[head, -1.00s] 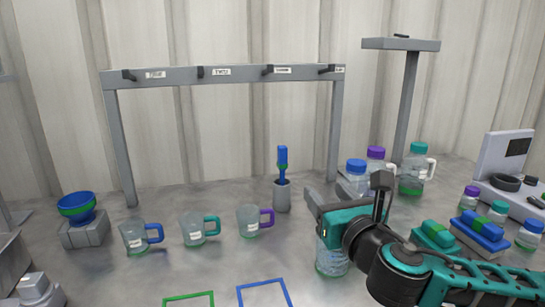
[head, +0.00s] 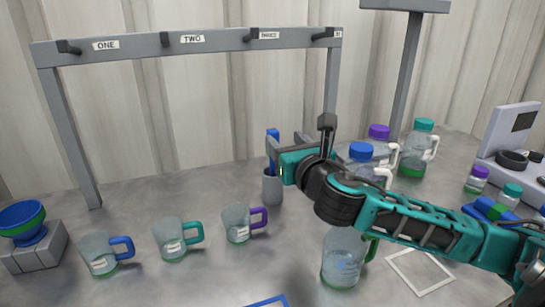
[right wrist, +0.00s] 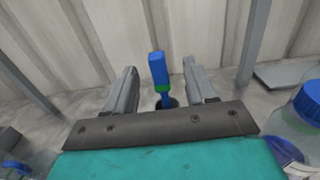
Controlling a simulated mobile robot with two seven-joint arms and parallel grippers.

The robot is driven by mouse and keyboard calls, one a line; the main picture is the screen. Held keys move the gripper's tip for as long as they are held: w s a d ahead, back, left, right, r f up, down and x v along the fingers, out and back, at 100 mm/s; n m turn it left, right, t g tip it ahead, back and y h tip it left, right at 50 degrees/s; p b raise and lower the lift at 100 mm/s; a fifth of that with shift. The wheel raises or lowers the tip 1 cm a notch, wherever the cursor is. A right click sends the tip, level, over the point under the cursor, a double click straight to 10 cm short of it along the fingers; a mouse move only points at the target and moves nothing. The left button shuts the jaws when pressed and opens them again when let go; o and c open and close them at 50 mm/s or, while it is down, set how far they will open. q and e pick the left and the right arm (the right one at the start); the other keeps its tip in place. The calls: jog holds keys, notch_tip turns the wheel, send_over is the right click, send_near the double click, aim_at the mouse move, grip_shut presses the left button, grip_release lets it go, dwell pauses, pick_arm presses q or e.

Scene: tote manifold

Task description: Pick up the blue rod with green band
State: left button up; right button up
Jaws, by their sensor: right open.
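The blue rod with green band (right wrist: 158,72) stands upright in a grey cup (head: 272,187). In the head view the rod (head: 272,140) is partly hidden behind my right gripper (head: 285,147). In the right wrist view my right gripper (right wrist: 165,90) is open, with one finger on each side of the rod and a gap on both sides. The rod's blue top and green band show between and beyond the fingers. The rod's lower end is inside the cup. My left gripper is not in view.
Three mugs, with blue (head: 122,247), teal (head: 193,232) and purple (head: 259,217) handles, stand left of the cup. A grey rack (head: 190,42) with labelled hooks stands behind. Bottles crowd the right, including a blue-capped one (head: 361,152). A clear jug (head: 343,257) stands below my right arm.

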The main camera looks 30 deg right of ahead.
aim_at(275, 134)
jog(key=shift+a+x, duration=0.15)
jog(key=shift+x, duration=1.55)
jog(key=shift+a+x, duration=0.2)
jog(key=shift+x, duration=1.45)
jog(key=shift+w+f, duration=0.1)
jog(key=shift+f, duration=0.05)
grip_shut()
